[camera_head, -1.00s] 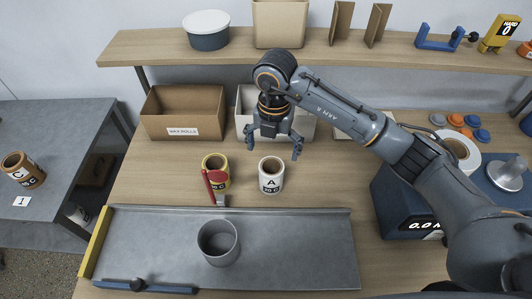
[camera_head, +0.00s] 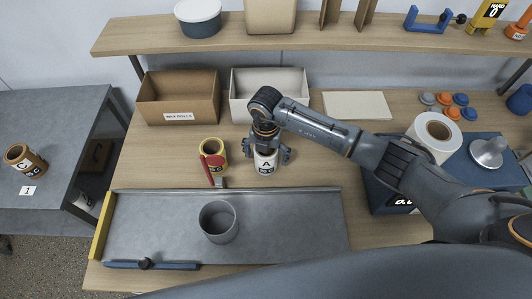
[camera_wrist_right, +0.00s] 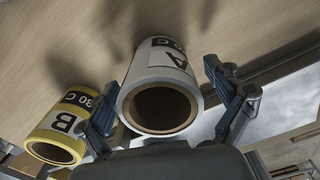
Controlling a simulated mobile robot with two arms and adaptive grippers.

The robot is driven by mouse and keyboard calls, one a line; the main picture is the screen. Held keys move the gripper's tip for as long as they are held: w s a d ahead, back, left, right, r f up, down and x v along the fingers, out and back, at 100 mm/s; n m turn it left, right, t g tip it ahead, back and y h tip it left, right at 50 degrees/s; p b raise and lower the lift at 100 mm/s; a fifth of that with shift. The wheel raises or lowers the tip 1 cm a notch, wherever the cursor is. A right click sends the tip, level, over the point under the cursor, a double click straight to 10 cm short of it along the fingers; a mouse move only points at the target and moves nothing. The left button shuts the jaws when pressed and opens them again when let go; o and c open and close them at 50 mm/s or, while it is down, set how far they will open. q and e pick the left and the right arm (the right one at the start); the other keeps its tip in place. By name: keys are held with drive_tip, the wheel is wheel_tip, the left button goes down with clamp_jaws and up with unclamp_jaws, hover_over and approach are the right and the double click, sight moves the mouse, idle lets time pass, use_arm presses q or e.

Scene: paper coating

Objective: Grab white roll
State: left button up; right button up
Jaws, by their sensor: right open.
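The white roll (camera_head: 265,162), marked A, stands upright on the wooden table behind the grey tray. My right gripper (camera_head: 266,158) is open and lowered over it from above, with a finger on either side. In the right wrist view the white roll (camera_wrist_right: 160,95) shows its open brown core between the two open fingers (camera_wrist_right: 170,110). The left finger is close to its side, and a gap shows on the right; whether either touches it I cannot tell. My left gripper is not in view.
A yellow roll (camera_head: 220,149) marked B stands just left of the white roll, with a red-handled tool (camera_head: 208,172) in front. The grey tray (camera_head: 290,225) holds a grey cup (camera_head: 218,222). Behind are a brown box (camera_head: 155,108) and a white box (camera_head: 243,112).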

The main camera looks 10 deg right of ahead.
drive_tip(key=shift+f, duration=0.7)
drive_tip(key=c, duration=1.3)
drive_tip(key=shift+r, duration=0.1)
drive_tip(key=shift+c, duration=0.2)
